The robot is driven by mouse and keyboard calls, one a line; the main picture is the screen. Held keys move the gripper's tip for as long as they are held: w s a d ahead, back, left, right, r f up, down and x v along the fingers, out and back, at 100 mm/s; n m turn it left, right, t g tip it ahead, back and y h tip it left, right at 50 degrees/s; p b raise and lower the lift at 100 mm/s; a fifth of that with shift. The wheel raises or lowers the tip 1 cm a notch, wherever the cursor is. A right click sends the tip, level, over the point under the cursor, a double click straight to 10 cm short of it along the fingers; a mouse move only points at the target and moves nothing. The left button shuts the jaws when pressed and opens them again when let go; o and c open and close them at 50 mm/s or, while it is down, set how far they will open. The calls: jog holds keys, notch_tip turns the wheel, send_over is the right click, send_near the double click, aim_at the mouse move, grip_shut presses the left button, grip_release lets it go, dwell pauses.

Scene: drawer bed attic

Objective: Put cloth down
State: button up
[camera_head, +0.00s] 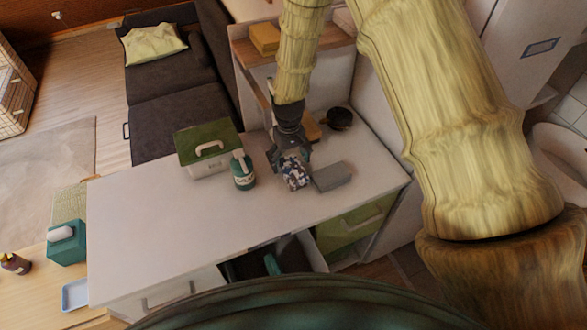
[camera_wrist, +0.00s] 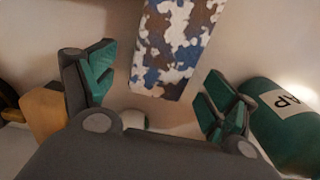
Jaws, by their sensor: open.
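The cloth (camera_head: 296,173) appears to be the folded piece with a blue, white and brown camouflage pattern on the white counter (camera_head: 150,220). My gripper (camera_head: 290,156) is above and at the back of it, pointing down. In the wrist view the cloth (camera_wrist: 174,48) shows at top centre, between the lines of the two spread fingers. My gripper (camera_wrist: 158,88) is open there, with a clear gap between each green-padded finger and the cloth. Its far end is cut off by the frame.
A grey block (camera_head: 334,176) lies close right of the cloth. A green bottle (camera_head: 243,172) and a green-lidded box (camera_head: 205,160) stand to the left. A dark bowl (camera_head: 340,118) is behind. A drawer (camera_head: 262,262) is open in front. The counter's left part is clear.

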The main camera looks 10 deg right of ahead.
jog(key=shift+f, duration=0.75)
jog(key=shift+c, duration=0.4)
jog(key=c, duration=1.1)
jog(key=shift+r, duration=0.1)
